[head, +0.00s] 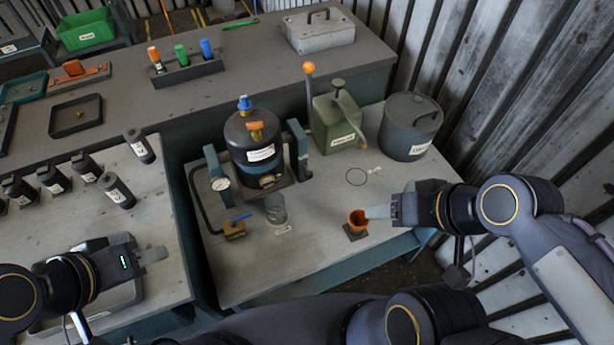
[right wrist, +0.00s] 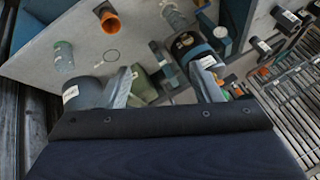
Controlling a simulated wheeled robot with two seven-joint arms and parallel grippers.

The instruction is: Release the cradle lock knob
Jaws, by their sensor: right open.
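A dark cylindrical housing (head: 250,148) stands upright in a cradle with blue-grey side posts (head: 299,148) on the right bench. A blue knob (head: 244,103) is on its top and an orange knob (head: 256,127) is on its upper front. I cannot tell which of these is the lock knob. My right gripper (head: 378,211) is beside the orange cup, well right of the housing. In the right wrist view the right fingers (right wrist: 166,84) are spread with nothing held. My left gripper (head: 147,252) is over the left bench, away from the cradle; its jaw opening is unclear.
An orange cup (head: 357,219), a clear jar (head: 275,208), a blue-handled valve (head: 236,225) and a gauge (head: 221,184) stand on the right bench. A green pump (head: 337,123) and a grey lidded canister (head: 410,127) are behind. Several dark cylinders (head: 117,190) occupy the left bench.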

